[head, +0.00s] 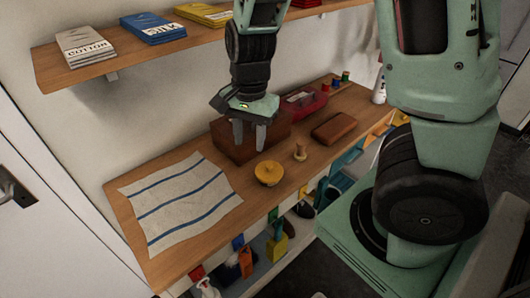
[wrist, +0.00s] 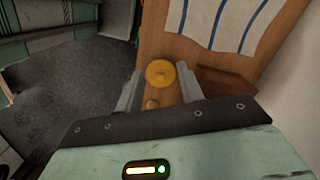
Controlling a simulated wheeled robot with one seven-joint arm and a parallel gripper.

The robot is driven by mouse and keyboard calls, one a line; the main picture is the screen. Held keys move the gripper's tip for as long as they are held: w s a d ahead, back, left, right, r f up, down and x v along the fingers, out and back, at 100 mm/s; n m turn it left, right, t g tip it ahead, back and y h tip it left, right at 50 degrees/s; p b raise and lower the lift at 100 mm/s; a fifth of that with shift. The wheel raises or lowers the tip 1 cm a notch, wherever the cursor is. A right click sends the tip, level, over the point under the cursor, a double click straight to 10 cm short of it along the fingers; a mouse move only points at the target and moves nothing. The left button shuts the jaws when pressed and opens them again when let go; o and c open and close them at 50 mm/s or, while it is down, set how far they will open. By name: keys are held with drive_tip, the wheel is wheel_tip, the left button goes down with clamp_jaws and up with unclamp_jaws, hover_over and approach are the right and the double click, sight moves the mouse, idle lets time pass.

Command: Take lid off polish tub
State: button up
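The polish tub (head: 268,172) is a low round yellow tub with a small knob on top, standing on the wooden counter beside the striped cloth. It also shows in the wrist view (wrist: 160,73), beyond and between my fingers; lid and body are hard to tell apart. My gripper (head: 249,138) is open and empty, pointing down. It is above the counter, apart from the tub, and in front of the brown box in the head view. In the wrist view my gripper's fingers (wrist: 159,86) are spread wide, with nothing between the tips.
A brown wooden box (head: 230,145) stands behind the tub. A small wooden peg-like piece (head: 300,152) and a brown block (head: 334,128) are to its right. The striped cloth (head: 180,200) covers the left. A shelf (head: 130,50) with packets hangs above. Tools hang below the front edge.

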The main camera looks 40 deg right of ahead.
drive_tip(key=w+d+r+m+h+p, duration=0.1)
drive_tip(key=w+d+r+m+p, duration=0.1)
drive_tip(key=d+m, duration=0.4)
drive_tip(key=n+b, duration=0.1)
drive_tip(key=b, duration=0.2)
hover_over(269, 165)
wheel_tip(269, 165, down, 12)
drive_tip(key=shift+a+r, duration=0.15)
drive_tip(key=shift+d+f, duration=0.2)
drive_tip(key=shift+f, duration=2.65)
clamp_jaws()
